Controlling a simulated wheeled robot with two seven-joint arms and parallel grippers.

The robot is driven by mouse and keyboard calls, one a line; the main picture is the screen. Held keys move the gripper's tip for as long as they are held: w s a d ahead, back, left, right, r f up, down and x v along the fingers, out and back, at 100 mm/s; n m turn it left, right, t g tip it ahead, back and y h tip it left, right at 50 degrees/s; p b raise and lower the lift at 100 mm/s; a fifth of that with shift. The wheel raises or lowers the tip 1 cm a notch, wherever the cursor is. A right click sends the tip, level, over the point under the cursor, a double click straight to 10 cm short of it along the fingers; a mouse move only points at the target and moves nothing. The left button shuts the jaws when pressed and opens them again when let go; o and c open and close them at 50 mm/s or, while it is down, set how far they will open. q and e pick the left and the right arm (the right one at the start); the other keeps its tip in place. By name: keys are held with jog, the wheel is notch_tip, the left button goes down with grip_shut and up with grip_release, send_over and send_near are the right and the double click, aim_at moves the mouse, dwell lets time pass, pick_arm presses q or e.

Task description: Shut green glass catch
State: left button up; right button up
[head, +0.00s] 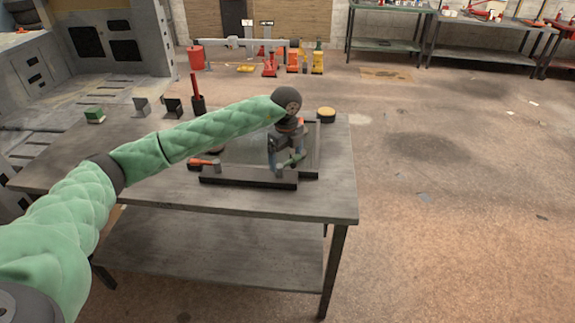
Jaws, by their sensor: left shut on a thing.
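A dark frame (248,178) lies on the grey bench, with a glass pane (240,152) inside it. The green glass catch (294,161) is at the frame's near right part, partly hidden by my left gripper (286,165). The gripper points down and is shut on the green catch. I cannot tell the catch's exact angle. An orange catch (204,162) sits at the frame's near left part. My left arm crosses over the far part of the frame and hides some of it. My right gripper is not in view.
On the bench (250,205) stand a green box (95,114), two dark brackets (141,106) (172,107), a dark cup (198,105) with a red-handled thing and a yellow-topped round tin (326,113). The bench's front strip is clear.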

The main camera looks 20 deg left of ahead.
pick_arm(q)
jog(key=n, duration=0.1)
jog(key=a+n+b, duration=0.1)
jog(key=n, duration=0.2)
jog(key=shift+w+a+r+n+b, duration=0.2)
jog(key=shift+w+r+n+b, duration=0.05)
jog(key=shift+w+n+b, duration=0.05)
jog(key=shift+a+r+n, duration=0.15)
jog(key=shift+a+n, duration=0.15)
jog(key=shift+n, duration=0.5)
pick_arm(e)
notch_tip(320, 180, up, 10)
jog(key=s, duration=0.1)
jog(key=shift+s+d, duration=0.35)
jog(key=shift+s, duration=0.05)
pick_arm(q)
jog(key=shift+r, duration=0.1)
jog(key=o, duration=1.1)
jog(key=shift+w, duration=0.1)
